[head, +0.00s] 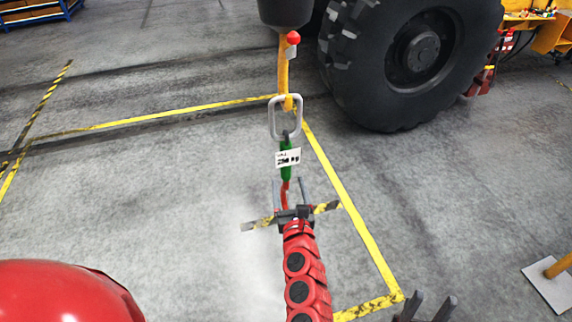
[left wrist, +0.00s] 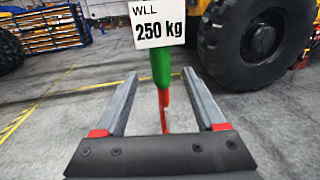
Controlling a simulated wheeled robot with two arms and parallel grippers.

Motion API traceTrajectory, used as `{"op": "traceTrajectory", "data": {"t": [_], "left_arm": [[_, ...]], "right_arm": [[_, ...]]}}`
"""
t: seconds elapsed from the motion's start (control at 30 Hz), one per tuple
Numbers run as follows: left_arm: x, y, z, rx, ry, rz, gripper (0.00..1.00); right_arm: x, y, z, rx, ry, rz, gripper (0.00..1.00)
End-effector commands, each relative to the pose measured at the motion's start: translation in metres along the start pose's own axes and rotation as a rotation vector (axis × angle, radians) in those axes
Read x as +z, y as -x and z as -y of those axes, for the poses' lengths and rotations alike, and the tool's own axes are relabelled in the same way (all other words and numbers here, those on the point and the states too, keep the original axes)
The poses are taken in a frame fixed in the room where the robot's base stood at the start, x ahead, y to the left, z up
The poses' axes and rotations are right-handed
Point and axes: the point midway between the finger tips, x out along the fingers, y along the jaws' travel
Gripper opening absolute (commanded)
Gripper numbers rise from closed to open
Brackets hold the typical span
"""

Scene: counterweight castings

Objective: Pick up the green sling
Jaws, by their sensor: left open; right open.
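The green sling (head: 286,168) hangs upright below a grey metal ring (head: 285,118) and carries a white tag (head: 288,157). In the left wrist view, the green sling (left wrist: 160,62) runs down into a red lower part (left wrist: 163,105), and its tag (left wrist: 157,24) reads "WLL 250 kg". My left gripper (head: 289,184) is open, with one finger on either side of the sling's lower stretch. Gaps show between the fingers and the sling. My right gripper (head: 435,297) is open and empty at the bottom right, away from the sling. The sling's lowest end is partly hidden by my left gripper in the head view.
An orange hook piece (head: 284,65) with a red ball holds the ring. A large black tyre (head: 415,60) stands behind to the right. A red rounded object (head: 65,295) is at the lower left. A post base (head: 550,285) stands at right.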

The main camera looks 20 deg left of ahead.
Motion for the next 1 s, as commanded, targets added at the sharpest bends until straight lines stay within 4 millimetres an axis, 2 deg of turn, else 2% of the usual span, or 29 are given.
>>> {"op": "traceTrajectory", "data": {"t": [0.33,0.5,0.7,0.97,1.0], "left_arm": [[0.002,-0.020,-0.001,0.002,-0.002,0.001,0.72],[0.003,-0.042,0.001,0.001,-0.005,0.000,0.72],[0.000,-0.063,0.002,0.000,-0.002,0.000,0.72],[-0.002,-0.065,0.002,0.000,-0.001,-0.001,0.72],[-0.003,-0.064,0.002,0.000,-0.001,-0.001,0.64]], "right_arm": [[-0.002,-0.011,-0.001,0.000,0.000,0.000,0.50],[-0.005,-0.028,-0.001,0.000,0.000,0.000,0.50],[-0.006,-0.034,-0.002,0.000,0.000,0.000,0.50],[-0.006,-0.033,-0.002,0.000,0.000,0.000,0.50],[-0.006,-0.033,-0.002,0.000,0.000,0.000,0.50]]}}
